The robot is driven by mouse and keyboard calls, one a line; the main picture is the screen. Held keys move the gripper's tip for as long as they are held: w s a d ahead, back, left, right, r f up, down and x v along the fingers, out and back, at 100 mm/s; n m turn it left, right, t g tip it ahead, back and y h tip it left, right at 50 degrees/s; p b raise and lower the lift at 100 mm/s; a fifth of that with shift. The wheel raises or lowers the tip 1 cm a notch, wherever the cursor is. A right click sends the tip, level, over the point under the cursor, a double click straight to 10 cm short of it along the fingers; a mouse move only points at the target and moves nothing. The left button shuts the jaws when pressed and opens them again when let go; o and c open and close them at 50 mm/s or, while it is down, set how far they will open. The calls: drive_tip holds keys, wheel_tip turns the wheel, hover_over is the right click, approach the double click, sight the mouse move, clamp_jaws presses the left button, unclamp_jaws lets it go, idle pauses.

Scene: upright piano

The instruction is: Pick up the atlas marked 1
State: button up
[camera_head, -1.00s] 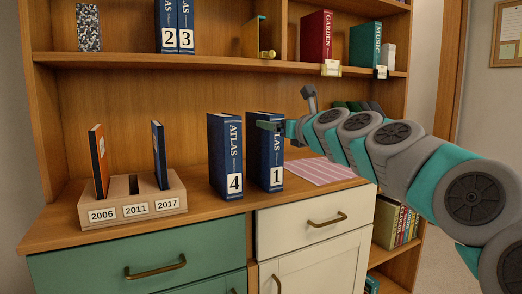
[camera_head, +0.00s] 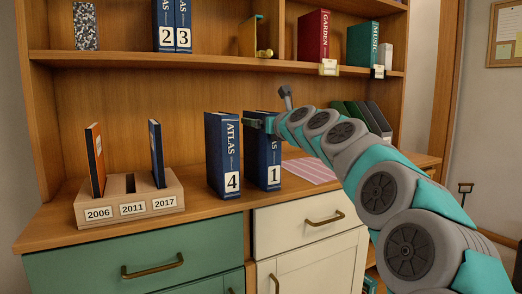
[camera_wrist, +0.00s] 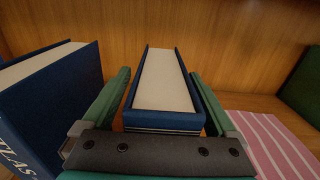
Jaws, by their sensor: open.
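The atlas marked 1 (camera_head: 269,165) is a dark blue book standing upright on the wooden counter, its spine facing front. In the wrist view its top and pale page edges (camera_wrist: 164,82) lie between my two fingers. My gripper (camera_head: 262,124) is open at the upper part of this atlas, one finger on each side, with a small gap visible at the sides. The gripper hides part of the spine in the head view. The atlas marked 4 (camera_head: 223,155) stands upright just to the left; it also shows at the left of the wrist view (camera_wrist: 50,105).
A pink striped cloth (camera_head: 311,170) lies right of the atlases. A wooden holder (camera_head: 130,205) labelled 2006, 2011, 2017 holds two thin books at left. Atlases 2 and 3 (camera_head: 174,25) stand on the shelf above. Dark folders (camera_head: 365,117) stand behind my arm.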

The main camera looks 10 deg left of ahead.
clamp_jaws()
idle(0.8)
